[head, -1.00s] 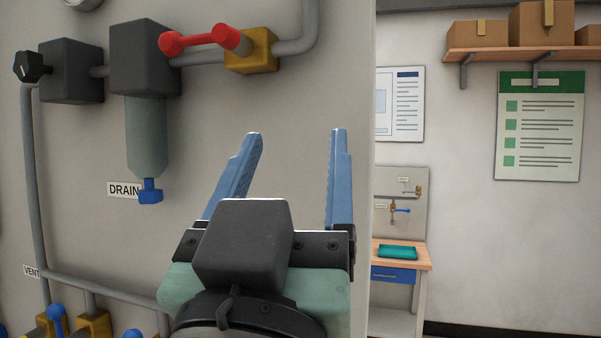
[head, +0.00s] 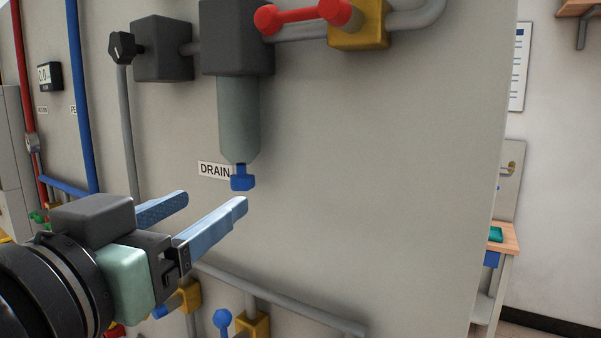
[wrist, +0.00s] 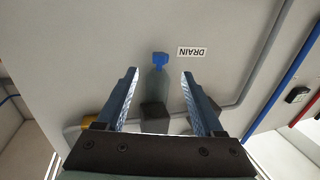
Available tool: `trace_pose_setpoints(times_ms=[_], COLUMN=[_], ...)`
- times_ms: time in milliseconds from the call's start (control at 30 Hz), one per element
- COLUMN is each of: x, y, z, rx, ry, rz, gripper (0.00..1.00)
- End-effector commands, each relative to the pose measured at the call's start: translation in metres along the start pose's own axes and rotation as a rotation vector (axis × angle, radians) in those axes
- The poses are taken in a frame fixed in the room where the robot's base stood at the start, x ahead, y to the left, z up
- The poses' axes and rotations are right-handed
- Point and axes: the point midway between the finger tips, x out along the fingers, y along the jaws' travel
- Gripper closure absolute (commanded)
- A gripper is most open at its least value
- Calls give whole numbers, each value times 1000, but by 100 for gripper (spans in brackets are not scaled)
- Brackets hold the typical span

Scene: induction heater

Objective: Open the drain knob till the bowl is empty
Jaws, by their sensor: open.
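The blue drain knob (head: 242,179) sits at the bottom tip of the grey-green filter bowl (head: 239,120), beside a white DRAIN label (head: 215,170). The bowl hangs under a dark block (head: 237,38) on the panel. I cannot tell whether there is liquid in it. My gripper (head: 216,202) is open and empty, below and left of the knob in the head view. In the wrist view the knob (wrist: 160,58) shows upside down, ahead of and between the open fingers (wrist: 160,73), apart from both.
A red lever (head: 302,17) on a brass valve (head: 358,27) is at upper right of the bowl. A black knob (head: 122,47) is at upper left. Pipes and blue-handled valves (head: 222,318) run below my gripper. The panel right of the bowl is bare.

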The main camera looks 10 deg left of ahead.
Motion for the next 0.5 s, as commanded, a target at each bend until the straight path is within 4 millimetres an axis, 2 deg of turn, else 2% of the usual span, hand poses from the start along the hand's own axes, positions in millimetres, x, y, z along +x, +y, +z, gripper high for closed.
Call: trace_pose_setpoints(times_ms=[33,200,333,500], x=[12,44,60,69], y=[1,1,0,0], z=[-3,-2,-2,0], rx=[-3,-2,-2,1], ry=[-5,-5,-2,-1], rz=[4,3,2,-1], gripper=[31,31,31,31])
